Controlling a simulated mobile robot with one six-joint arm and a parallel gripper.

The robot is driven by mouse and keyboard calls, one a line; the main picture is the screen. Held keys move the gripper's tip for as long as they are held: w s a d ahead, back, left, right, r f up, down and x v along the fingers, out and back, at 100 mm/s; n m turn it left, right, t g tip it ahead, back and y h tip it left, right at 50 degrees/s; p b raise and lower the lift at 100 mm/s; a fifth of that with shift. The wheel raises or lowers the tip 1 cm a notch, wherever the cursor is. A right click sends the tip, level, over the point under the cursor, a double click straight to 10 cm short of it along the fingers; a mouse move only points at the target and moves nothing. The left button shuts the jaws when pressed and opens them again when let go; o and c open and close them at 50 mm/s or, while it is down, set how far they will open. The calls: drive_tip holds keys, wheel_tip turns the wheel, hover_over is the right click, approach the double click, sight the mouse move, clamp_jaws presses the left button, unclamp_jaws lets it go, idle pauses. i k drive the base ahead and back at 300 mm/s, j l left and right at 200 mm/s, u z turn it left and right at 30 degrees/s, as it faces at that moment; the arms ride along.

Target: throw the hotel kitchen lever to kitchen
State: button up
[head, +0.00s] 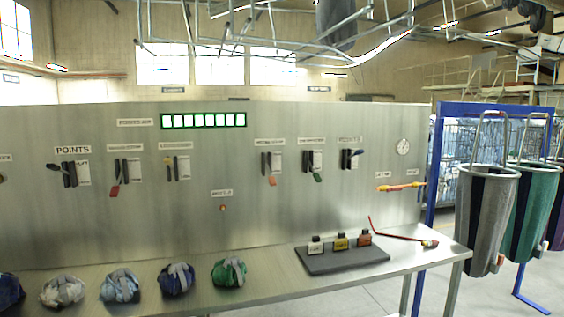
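A grey metal panel (200,220) fills the middle of the head view. It carries several levers with small plates beside them. The other labels are too small to read, so I cannot tell which lever is hotel kitchen. My gripper is not in view.
A metal table (300,292) runs below the panel. It bears several cloth bundles (176,279), a dark tray (342,260) with three small blocks and a red hooked rod (400,236). Sling bags (486,215) hang at the right by a blue frame post (433,180).

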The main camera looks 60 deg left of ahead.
sight(361, 152)
drive_tip(key=u, duration=1.65)
